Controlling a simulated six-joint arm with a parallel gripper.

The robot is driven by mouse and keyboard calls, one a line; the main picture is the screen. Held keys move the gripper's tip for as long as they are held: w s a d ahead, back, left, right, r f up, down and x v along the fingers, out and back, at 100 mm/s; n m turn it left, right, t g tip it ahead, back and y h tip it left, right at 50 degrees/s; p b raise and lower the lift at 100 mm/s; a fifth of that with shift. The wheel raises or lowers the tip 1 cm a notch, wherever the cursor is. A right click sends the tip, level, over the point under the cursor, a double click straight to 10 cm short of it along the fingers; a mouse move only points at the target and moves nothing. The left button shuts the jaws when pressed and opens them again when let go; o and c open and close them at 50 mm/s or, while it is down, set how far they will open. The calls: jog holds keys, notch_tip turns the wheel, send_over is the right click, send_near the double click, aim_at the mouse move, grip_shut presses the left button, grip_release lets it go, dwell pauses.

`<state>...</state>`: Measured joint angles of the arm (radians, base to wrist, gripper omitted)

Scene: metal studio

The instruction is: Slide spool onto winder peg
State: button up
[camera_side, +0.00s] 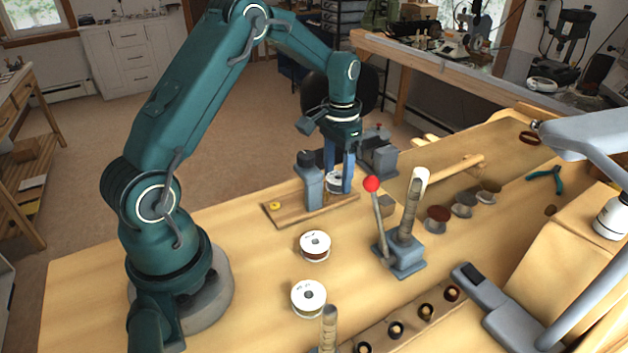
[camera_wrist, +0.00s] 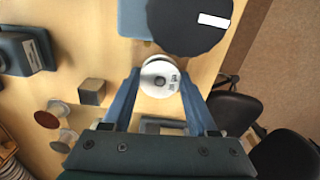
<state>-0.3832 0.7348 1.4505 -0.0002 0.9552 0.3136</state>
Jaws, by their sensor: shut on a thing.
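My gripper (camera_side: 338,178) points down over the table's far side, its blue fingers closed on a white-flanged spool (camera_side: 335,182). In the wrist view the spool (camera_wrist: 161,77) sits between the fingertips (camera_wrist: 161,82), its round labelled face and centre hole toward the camera. A tan upright peg (camera_side: 411,205) stands on a blue-grey base (camera_side: 400,257) with a red-ball lever (camera_side: 372,185), right of and nearer than my gripper; this looks like the winder. The held spool is apart from this peg. The spool's underside and its contact with the board are hidden.
A blue-grey post (camera_side: 309,182) on a wooden board (camera_side: 285,213) stands close left of my gripper. Two white-flanged spools (camera_side: 315,245) (camera_side: 309,298) stand in front. Another peg (camera_side: 329,325) is at the near edge. Several small spools (camera_side: 437,219) and a cube (camera_wrist: 92,91) lie right.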

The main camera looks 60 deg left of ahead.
dwell(0.3)
jog(key=o, duration=1.5)
jog(key=shift+c, duration=0.2)
jog(key=shift+r, duration=2.55)
